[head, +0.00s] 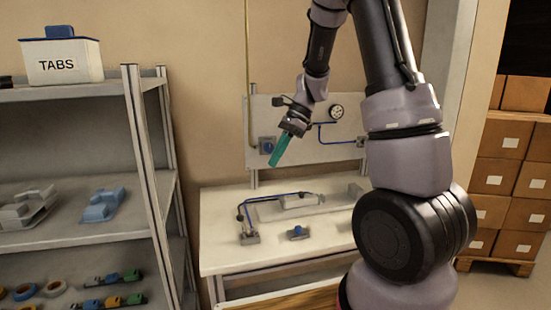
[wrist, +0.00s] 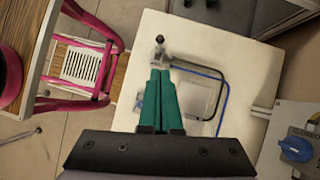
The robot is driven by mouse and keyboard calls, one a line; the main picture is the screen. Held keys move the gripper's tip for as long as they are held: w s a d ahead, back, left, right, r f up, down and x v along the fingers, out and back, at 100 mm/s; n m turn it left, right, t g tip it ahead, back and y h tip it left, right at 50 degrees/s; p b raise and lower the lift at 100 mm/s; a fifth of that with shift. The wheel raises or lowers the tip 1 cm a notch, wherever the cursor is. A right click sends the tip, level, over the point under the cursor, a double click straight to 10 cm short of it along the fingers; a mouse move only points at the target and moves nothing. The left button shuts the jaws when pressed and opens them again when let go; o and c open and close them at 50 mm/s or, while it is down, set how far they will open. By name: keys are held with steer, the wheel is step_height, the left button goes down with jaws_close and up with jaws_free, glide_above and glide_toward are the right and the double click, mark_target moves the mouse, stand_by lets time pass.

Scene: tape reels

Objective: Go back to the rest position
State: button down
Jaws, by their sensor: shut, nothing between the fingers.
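My gripper (head: 279,149) has green fingers and hangs in the air above the white workbench (head: 222,262), pointing down and to the left in the head view. In the wrist view my gripper (wrist: 160,72) shows its two green fingers together with nothing between them. The bench top (wrist: 262,62) lies below it. My arm comes down from the upper right of the head view and partly hides the bench's right side.
A shelf rack (head: 150,170) stands at the left with a TABS box (head: 64,62) on top. The bench holds a fixture with blue tubing (head: 270,197) and a blue knob (head: 298,231). Stacked cartons (head: 498,175) stand at the right. A pink-framed chair (wrist: 104,40) is beside the bench.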

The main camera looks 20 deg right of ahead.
steer(key=s+d+r+n+t+h, duration=0.2)
steer(key=s+r+n+t, duration=0.2)
steer(key=s+r+n, duration=0.2)
steer(key=s+d+r+n+t+h, duration=0.2)
steer(key=s+r+n+t, duration=0.3)
steer(key=s+r, duration=0.6)
steer(key=shift+s+d+r+n, duration=0.2)
steer(key=shift+d+n, duration=0.15)
steer(key=shift+n, duration=0.15)
